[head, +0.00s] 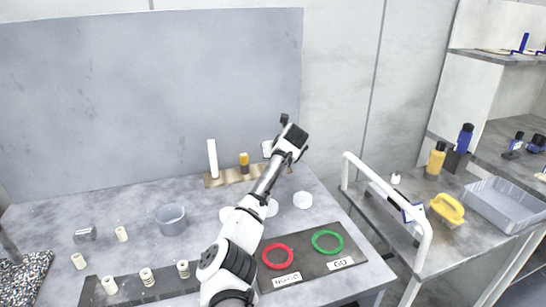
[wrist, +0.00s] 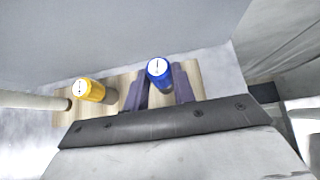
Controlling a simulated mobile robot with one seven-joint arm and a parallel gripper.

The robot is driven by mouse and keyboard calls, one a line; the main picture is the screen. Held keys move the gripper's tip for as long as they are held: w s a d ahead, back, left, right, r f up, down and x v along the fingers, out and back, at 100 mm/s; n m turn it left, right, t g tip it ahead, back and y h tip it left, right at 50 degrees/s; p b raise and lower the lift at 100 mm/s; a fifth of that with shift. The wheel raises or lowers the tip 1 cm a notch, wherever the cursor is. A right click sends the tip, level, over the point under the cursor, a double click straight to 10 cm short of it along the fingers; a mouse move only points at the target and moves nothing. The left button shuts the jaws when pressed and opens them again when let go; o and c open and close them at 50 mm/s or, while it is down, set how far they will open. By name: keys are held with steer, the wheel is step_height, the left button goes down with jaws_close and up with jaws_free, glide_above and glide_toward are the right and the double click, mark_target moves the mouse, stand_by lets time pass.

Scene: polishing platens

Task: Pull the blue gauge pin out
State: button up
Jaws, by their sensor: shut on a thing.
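The blue gauge pin (wrist: 159,70) shows its blue top with a white mark in the wrist view. My gripper (wrist: 160,90) is shut on it, one finger on each side. The wooden block (wrist: 194,77) lies below; I cannot tell whether the pin's lower end is in it. A yellow pin (wrist: 90,90) stands in the block to the left. In the head view my gripper (head: 287,143) is at the right end of the block (head: 228,178), and the blue pin cannot be made out there.
A tall white pin (head: 212,158) stands at the block's left end, left of the yellow pin (head: 244,163). A grey panel (head: 150,90) rises behind. A grey cup (head: 171,218), a red ring (head: 278,256) and a green ring (head: 327,242) lie nearer. A cart (head: 470,235) stands right.

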step_height(320, 180, up, 6)
steer(key=p, duration=0.6)
steer(key=shift+r+p, duration=0.2)
steer(key=shift+p, duration=0.2)
steer(key=shift+f, duration=0.1)
stand_by(0.4)
